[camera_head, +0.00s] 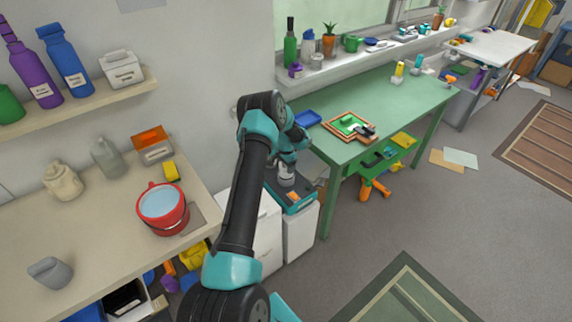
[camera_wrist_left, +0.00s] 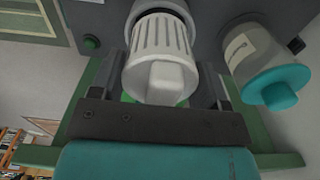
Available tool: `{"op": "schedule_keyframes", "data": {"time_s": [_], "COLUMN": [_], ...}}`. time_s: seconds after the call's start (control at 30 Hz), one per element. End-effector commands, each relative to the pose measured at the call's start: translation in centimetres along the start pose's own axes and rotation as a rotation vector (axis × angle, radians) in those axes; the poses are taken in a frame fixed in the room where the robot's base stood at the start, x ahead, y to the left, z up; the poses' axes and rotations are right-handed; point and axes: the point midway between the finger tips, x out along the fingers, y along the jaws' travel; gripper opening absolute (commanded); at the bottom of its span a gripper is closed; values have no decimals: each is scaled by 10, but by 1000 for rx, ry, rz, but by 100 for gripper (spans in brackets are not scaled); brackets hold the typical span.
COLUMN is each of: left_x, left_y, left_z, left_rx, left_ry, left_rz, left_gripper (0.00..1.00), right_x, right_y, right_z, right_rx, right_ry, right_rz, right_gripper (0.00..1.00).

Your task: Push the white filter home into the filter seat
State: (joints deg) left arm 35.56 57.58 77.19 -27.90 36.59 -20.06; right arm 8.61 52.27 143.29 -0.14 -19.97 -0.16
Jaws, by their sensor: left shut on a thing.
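The white filter (camera_wrist_left: 160,50), a ribbed cylinder with a smooth block-shaped grip (camera_wrist_left: 165,80), shows in the left wrist view. My left gripper (camera_wrist_left: 163,84) is shut on the filter, with one dark finger on each side of the grip. The filter's far end is at the dark round filter seat (camera_wrist_left: 163,8) in a grey housing. The ribs still show outside the seat, and how deep the end sits is hidden. In the head view my left gripper (camera_head: 288,168) is low between the shelf and the green table, too small to show detail. My right gripper is not in view.
A grey cylinder with a teal cap (camera_wrist_left: 283,85) stands close to the right of my left gripper. A red bucket (camera_head: 163,208) stands on the beige counter at left.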

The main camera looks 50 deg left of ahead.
Motion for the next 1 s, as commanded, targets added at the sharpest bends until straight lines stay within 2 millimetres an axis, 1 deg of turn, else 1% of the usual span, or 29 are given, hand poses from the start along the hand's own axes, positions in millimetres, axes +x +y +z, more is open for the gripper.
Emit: {"op": "schedule_keyframes", "data": {"time_s": [1.0], "left_x": [24], "left_y": [0], "left_z": [0], "left_rx": [0], "left_ry": [0], "left_rz": [0], "left_gripper": [45], "right_x": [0], "right_y": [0], "right_z": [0], "right_rx": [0], "right_ry": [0], "right_rz": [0], "right_gripper": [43]}}
